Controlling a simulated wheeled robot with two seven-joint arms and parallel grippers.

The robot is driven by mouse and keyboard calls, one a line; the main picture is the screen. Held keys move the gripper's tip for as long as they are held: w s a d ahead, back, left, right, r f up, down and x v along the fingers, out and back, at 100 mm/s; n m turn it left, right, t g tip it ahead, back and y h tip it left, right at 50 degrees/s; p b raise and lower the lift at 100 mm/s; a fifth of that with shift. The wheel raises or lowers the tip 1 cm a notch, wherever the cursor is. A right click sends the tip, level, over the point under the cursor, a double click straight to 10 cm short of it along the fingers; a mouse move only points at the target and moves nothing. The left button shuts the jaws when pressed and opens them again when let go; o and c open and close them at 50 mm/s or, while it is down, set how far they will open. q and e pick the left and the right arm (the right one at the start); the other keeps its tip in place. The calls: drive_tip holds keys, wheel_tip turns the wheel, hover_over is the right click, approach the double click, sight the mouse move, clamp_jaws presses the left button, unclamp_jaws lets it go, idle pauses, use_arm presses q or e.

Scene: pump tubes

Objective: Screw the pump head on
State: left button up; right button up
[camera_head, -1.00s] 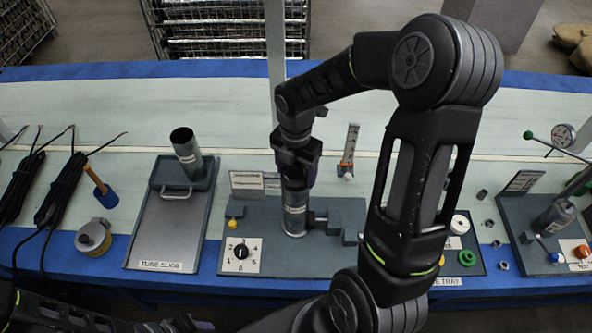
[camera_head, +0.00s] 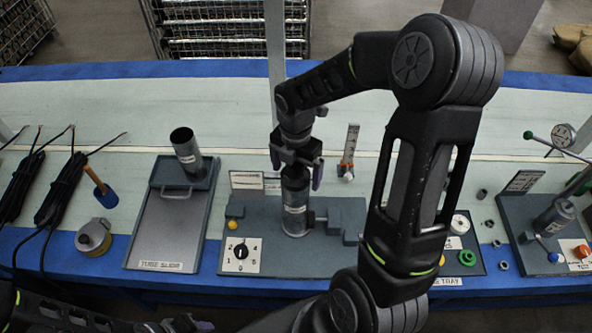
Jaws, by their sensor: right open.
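A grey metal pump tube (camera_head: 294,209) stands upright in the fixture block (camera_head: 330,258) at the centre of the bench. My right gripper (camera_head: 296,176) is directly above the tube, pointing down, with its fingers open on either side of the tube's top. The top of the tube is partly hidden by the gripper, so I cannot tell how a pump head sits there. A second grey tube (camera_head: 185,148) stands tilted on the tube slide (camera_head: 165,230) at left. My left arm shows only at the bottom left; its gripper jaws are not clear.
A dial plate (camera_head: 240,254) and a yellow button (camera_head: 232,225) are on the fixture's front left. A parts tray (camera_head: 474,262) with green and white rings is partly behind my right arm. A test stand (camera_head: 520,225) is at right. A tape roll (camera_head: 93,237) and black cables (camera_head: 62,190) lie left.

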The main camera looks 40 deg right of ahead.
wheel_tip(320, 180, up, 8)
drive_tip(key=shift+f+b, duration=0.1)
drive_tip(key=shift+b, duration=0.45)
use_arm(q)
drive_tip(key=shift+s+a+f, duration=0.1)
drive_tip(key=shift+s+f, duration=0.15)
drive_tip(key=shift+f, duration=0.25)
drive_tip(key=shift+s+a+f, duration=0.1)
drive_tip(key=shift+s+f, duration=0.1)
drive_tip(key=shift+f, duration=0.25)
